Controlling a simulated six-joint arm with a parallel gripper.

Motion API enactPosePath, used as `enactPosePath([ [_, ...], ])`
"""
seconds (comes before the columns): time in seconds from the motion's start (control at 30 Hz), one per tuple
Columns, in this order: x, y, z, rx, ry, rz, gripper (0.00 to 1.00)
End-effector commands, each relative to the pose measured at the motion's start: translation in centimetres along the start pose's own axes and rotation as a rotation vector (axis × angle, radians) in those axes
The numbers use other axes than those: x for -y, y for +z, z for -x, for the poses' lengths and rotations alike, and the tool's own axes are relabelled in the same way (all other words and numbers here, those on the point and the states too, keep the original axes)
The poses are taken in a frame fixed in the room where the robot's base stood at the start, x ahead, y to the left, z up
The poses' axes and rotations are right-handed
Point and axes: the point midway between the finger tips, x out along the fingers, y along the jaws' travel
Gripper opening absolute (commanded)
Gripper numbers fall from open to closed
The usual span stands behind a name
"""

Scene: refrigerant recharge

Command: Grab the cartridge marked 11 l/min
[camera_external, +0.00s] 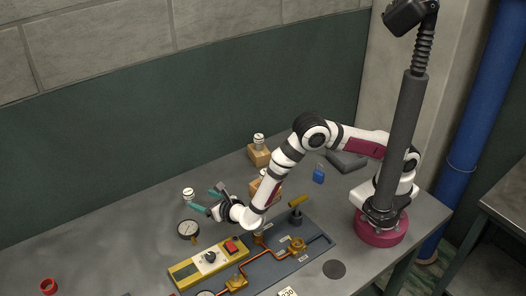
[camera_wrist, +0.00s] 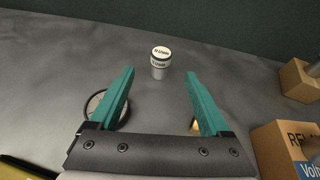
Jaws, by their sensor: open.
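A small white and grey cartridge (camera_wrist: 160,62) stands upright on the table ahead of my gripper in the wrist view. Its lid and side carry dark print, too small to read for certain. It also shows in the external view (camera_external: 188,195), just left of my gripper. My gripper (camera_external: 208,198) has two teal fingers, spread open and empty. In the wrist view the cartridge lies between the lines of the fingers, beyond or near the tips. Two more white-topped cartridges show in the external view, one on a wooden block (camera_external: 259,142) and one partly hidden behind my arm (camera_external: 264,173).
A round gauge (camera_external: 188,229) lies close to the gripper, partly behind the left finger in the wrist view. A panel (camera_external: 318,238) with copper pipes and a yellow box (camera_external: 193,268) stand in front. A red ring (camera_external: 48,286) lies far left. The table left of the cartridge is clear.

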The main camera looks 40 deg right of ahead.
Motion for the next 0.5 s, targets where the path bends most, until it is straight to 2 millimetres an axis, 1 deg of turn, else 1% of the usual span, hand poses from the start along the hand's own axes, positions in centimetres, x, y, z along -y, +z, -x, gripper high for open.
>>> enactPosePath([
  [0.03, 0.2, 0.0, -1.5, 0.0, -0.005, -0.002, 0.81],
  [0.1, 0.2, 0.0, -3.2, 0.0, -0.005, -0.003, 0.81],
  [0.2, 0.1, 0.0, -4.8, 0.0, -0.003, -0.002, 0.81],
  [0.27, 0.1, 0.0, -5.4, 0.0, -0.003, -0.003, 0.81],
  [0.43, 0.3, -0.6, -8.7, 0.0, -0.005, -0.004, 0.81],
  [0.5, 0.2, -0.5, -9.9, 0.0, -0.005, -0.005, 0.81],
])
